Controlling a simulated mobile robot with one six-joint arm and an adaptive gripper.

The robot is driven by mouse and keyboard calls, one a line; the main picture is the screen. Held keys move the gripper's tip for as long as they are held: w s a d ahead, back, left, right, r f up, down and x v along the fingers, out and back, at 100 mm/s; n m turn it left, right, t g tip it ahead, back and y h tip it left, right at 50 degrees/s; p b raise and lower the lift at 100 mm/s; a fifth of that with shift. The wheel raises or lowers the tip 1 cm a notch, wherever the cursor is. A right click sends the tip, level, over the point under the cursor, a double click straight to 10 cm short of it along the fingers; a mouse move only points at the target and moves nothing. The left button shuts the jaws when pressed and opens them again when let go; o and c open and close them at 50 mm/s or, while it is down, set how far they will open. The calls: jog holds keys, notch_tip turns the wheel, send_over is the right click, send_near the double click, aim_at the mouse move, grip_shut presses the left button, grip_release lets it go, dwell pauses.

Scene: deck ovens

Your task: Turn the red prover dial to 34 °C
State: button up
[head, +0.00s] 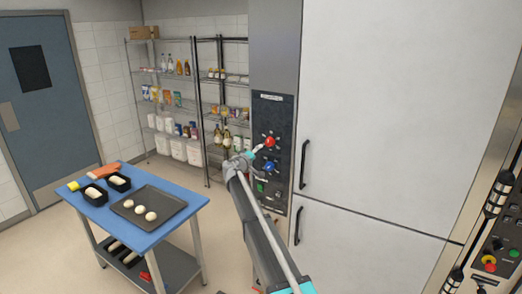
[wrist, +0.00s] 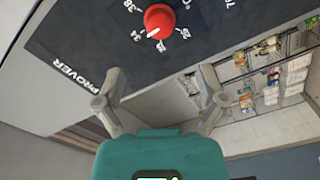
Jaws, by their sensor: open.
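The red prover dial (head: 269,142) is on the dark control panel (head: 272,110) of the tall white cabinet. It also shows at the top of the wrist view (wrist: 160,20), with printed numbers around it, 38 and 34 at its left. A white mark on the dial points down and left in that view, near the 34; its exact setting is hard to read. My gripper (wrist: 160,102) is open and empty, its fingers spread apart below the dial in the wrist view. In the head view my gripper (head: 246,156) is just left of the panel, apart from the dial.
A blue dial (head: 269,167) sits just below the red one, with a green button (head: 260,187) lower down. Cabinet door handles (head: 304,164) stick out to the right. A blue table (head: 112,221) with dough stands at left, wire shelving (head: 178,90) behind.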

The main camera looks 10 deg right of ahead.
jog(key=shift+v, duration=0.8)
jog(key=s+d+f+m+g+y+b, duration=0.1)
jog(key=s+d+f+m+g+b, duration=0.1)
jog(key=s+d+f+g+b, duration=0.7)
jog(key=s+d+f+m+y+p, duration=0.1)
jog(key=s+d+f+m+y, duration=0.2)
jog(key=s+f, duration=1.2)
jog(key=s+a+f+g+y+b, duration=0.1)
jog(key=s+f+g+y+b, duration=0.1)
jog(key=s, duration=1.1)
jog(key=s+a+f+g+y+b, duration=0.2)
jog(key=s+f, duration=0.4)
jog(key=s, duration=0.8)
jog(key=g+y+b, duration=0.1)
jog(key=y+b, duration=0.1)
jog(key=shift+s+f+g+y, duration=0.3)
